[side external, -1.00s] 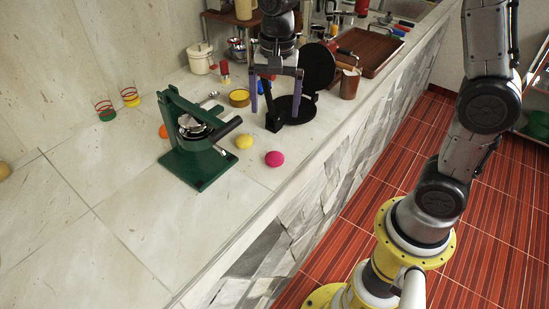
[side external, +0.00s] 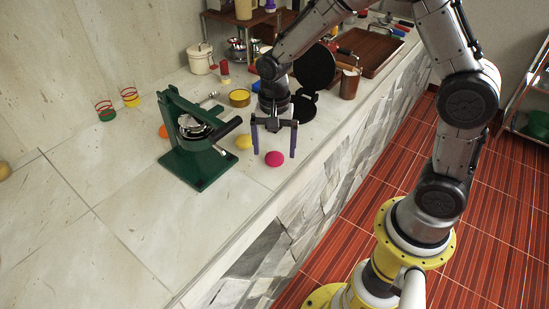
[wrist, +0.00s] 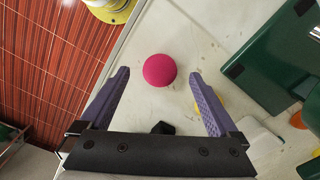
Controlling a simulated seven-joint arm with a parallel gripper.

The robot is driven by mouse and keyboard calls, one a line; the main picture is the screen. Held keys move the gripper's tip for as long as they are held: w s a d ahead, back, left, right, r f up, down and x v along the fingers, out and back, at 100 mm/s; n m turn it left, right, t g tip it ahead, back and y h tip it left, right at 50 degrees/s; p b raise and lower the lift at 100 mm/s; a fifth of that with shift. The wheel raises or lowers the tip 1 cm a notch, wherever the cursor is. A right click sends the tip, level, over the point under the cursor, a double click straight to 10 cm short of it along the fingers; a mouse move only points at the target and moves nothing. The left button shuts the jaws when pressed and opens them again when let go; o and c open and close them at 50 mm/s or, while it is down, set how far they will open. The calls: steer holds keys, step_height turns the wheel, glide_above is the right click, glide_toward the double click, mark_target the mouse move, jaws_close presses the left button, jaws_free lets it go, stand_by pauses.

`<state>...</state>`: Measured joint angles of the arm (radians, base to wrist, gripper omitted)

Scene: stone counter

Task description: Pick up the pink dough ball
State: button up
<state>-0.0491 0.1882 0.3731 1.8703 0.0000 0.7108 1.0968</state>
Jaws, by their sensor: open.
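The pink dough ball (side external: 274,158) rests on the stone counter near its front edge. In the wrist view the pink ball (wrist: 160,70) lies centred between and just beyond the tips of my two purple fingers. My gripper (side external: 273,155) is open and empty, pointing down, with its fingers apart on either side of the ball in the side view. The wrist view shows the gripper (wrist: 160,75) wide open too. I cannot tell the exact height of the fingertips over the counter.
A yellow ball (side external: 243,142) lies just left of the pink one. A green press (side external: 197,160) stands further left, with an orange ball (side external: 163,131) behind it. A black round iron (side external: 316,70) stands open behind the gripper. The counter's front left is clear.

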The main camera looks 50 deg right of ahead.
steer(key=shift+f, duration=1.15)
steer(key=c, duration=1.5)
steer(key=shift+o, duration=0.2)
steer(key=shift+r, duration=0.15)
